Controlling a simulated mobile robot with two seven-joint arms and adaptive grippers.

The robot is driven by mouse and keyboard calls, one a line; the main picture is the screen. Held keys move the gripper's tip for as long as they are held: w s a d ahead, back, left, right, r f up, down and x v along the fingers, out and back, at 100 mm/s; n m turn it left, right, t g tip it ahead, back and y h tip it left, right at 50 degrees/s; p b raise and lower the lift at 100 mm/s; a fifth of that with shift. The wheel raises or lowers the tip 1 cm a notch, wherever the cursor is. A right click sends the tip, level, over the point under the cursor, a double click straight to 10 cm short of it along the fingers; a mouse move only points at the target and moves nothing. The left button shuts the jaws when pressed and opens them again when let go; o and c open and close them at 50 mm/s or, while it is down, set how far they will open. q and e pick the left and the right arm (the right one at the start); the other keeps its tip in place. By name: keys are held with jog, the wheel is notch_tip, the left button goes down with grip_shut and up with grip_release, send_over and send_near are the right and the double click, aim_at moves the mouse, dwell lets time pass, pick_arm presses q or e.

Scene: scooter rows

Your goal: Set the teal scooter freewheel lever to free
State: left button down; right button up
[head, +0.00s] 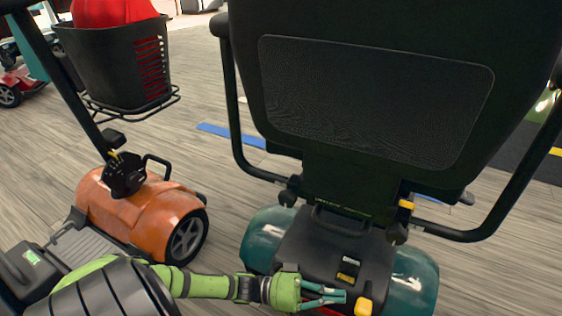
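The teal scooter (266,238) stands in front of me, seen from behind, with its large black seat (375,95) above a dark rear cover. A yellow-orange lever (363,307) sticks up at the rear of the cover, low in the view near the bottom edge. A yellow label (346,279) lies on the cover just above it. My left gripper (344,297) reaches in from the left over the rear cover. Its two fingers come together at the tips, with nothing seen between them. The tips are just left of the lever; whether they touch it is unclear. My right gripper is not in view.
An orange scooter (143,216) stands to the left, with a black basket (118,62) holding something red. The teal scooter's armrests (470,235) curve out on both sides. Blue floor tape (230,135) shows behind. A red scooter (18,85) is at the far left.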

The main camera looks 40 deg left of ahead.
pick_arm(q)
jog(key=s+a, duration=0.6)
jog(key=a, duration=0.4)
jog(key=shift+s+a, duration=0.35)
jog(key=shift+a, duration=0.05)
jog(key=shift+d+r, duration=0.1)
